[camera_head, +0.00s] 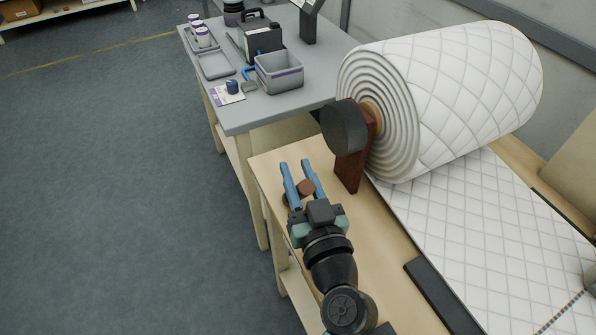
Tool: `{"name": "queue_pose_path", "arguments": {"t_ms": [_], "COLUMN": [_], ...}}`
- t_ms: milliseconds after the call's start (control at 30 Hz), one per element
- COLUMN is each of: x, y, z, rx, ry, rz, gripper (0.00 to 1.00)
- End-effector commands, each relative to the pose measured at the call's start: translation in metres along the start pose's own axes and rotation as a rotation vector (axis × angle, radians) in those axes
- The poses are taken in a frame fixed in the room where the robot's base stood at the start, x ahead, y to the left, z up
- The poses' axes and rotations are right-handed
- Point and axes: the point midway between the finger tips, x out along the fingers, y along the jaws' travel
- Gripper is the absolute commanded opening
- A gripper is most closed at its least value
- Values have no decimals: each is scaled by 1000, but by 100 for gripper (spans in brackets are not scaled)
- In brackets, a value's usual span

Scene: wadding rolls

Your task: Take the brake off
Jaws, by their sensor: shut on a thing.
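My gripper (295,166) has two blue fingers over the pale wooden bench, left of the roll's bracket. Its fingers are shut on a small brown knob-like piece (306,188), which shows between them near their base. I cannot tell whether this piece is the brake handle or what it joins to. A large white quilted wadding roll (460,85) lies on its side on a spindle. A dark round disc (344,127) sits at the near end of the spindle, beside a red-brown upright bracket (350,172). The disc and bracket are apart from my fingers.
A grey-topped table (250,118) stands behind, bearing a grey bin (280,75), trays, a dark canister (258,38) and small jars. A quilted sheet (480,220) runs from the roll toward the front right. A dark bar (440,290) lies beside it. Open floor is at left.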

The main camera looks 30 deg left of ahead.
Motion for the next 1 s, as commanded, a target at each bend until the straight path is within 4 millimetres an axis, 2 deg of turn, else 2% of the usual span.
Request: {"name": "queue_pose_path", "arguments": {"t_ms": [267, 467, 767, 1000], "x": [2, 9, 28, 45], "y": [-1, -3, -7, -9], "z": [-4, -10, -14, -8], "rx": [-5, -20, -59, -97], "ry": [-24, -106, -333, -542], "rz": [2, 9, 29, 50], "gripper": [0, 0, 0, 0]}}
